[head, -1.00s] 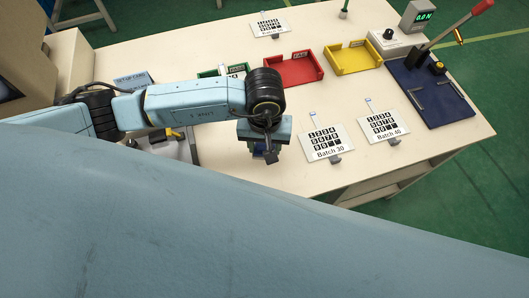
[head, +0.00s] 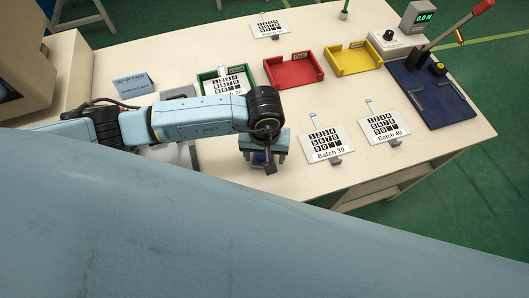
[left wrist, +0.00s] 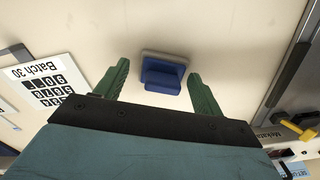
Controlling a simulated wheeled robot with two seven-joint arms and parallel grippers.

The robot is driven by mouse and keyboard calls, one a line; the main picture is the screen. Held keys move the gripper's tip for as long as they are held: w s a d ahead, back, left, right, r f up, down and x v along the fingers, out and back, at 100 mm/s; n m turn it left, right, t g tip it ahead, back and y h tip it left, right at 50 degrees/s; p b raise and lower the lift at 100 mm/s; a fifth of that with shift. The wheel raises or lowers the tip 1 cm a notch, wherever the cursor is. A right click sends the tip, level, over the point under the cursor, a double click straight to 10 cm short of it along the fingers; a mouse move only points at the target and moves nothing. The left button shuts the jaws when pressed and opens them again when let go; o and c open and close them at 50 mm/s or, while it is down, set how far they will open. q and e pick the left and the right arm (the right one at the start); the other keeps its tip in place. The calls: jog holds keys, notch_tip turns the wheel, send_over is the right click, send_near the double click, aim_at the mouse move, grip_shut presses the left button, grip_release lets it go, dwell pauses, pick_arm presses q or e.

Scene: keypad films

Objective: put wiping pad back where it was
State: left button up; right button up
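The wiping pad, a blue block on a grey base, lies on the bench top in the left wrist view (left wrist: 163,74). In the head view only a bit of its blue shows (head: 259,158) beneath my left gripper (head: 264,160). In the left wrist view my left gripper's (left wrist: 159,82) two green fingers are spread, one on either side of the pad. A gap shows at the left finger; the right finger appears very close to the pad, and I cannot tell whether it touches. My right gripper is not in view.
Cards Batch 30 (head: 326,143) and Batch 40 (head: 384,127) lie right of the gripper. Green (head: 201,79), red (head: 293,71) and yellow (head: 352,59) trays stand behind. A blue lever-press base (head: 432,94) is at the right. Bare bench lies between the gripper and Batch 30.

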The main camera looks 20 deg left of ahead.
pick_arm(q)
jog(key=shift+r, duration=0.2)
notch_tip(320, 180, up, 12)
jog(key=p, duration=0.1)
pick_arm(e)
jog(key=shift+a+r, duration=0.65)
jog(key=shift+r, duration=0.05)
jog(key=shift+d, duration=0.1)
